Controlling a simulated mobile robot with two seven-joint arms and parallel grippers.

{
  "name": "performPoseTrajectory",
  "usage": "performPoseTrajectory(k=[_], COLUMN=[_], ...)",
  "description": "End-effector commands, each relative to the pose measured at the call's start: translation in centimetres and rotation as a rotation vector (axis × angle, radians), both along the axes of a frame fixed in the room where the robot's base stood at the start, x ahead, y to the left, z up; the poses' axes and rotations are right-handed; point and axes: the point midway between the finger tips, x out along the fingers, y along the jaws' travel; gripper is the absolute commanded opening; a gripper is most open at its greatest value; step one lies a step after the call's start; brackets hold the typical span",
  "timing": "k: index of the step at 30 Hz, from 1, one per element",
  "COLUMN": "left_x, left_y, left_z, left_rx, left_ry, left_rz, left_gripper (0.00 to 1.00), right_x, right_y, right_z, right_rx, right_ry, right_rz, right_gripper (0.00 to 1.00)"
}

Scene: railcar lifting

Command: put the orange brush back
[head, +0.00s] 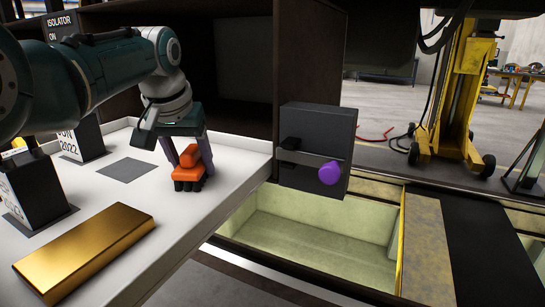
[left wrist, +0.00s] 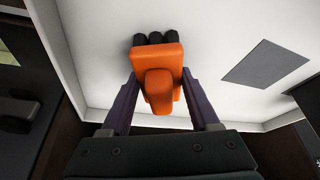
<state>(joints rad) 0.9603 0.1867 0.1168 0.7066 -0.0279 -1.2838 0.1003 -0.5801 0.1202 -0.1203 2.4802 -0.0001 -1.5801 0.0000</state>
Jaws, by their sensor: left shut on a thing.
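The orange brush (head: 188,160) has a block-shaped orange body with several dark bristle tufts underneath. It is on or just above the white tray (head: 225,180), near the tray's right side; I cannot tell if the bristles touch. My left gripper (head: 189,152) reaches down from above and is shut on the brush, with a purple finger on each side. In the left wrist view the brush (left wrist: 157,80) sits between the fingers of my left gripper (left wrist: 160,90), bristles toward the white surface. A grey square (head: 127,168) lies on the tray left of the brush. My right gripper is not in view.
A gold bar (head: 84,252) lies at the tray's front. Dark labelled blocks (head: 38,192) stand at its left. A dark box with a purple knob (head: 330,173) is right of the tray. Beyond is an open pit (head: 310,228) and a yellow lifting jack (head: 462,90).

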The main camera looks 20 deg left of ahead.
Motion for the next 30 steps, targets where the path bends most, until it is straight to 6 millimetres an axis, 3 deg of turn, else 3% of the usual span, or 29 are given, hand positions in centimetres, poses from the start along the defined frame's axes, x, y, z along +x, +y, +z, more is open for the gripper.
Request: performPoseTrajectory(k=[3,4,11,22,30], left_x=[0.0,0.0,0.0,0.0,-1.3], left_y=[0.0,0.0,0.0,0.0,-0.5], left_z=[-0.3,-0.3,-0.2,0.4,3.8], left_rx=[0.000,0.000,0.000,0.000,0.001], left_ry=[-0.001,0.000,0.000,-0.001,-0.005], left_rz=[0.000,0.000,0.000,0.000,0.000], left_gripper=[0.10,0.64,0.90,0.92,0.92], right_x=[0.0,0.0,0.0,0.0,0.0], right_y=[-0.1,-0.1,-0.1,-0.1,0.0], right_z=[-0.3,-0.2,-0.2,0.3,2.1], right_rx=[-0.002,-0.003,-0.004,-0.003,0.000], right_ry=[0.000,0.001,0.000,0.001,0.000], right_rz=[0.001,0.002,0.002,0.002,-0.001], right_gripper=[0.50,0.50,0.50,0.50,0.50])
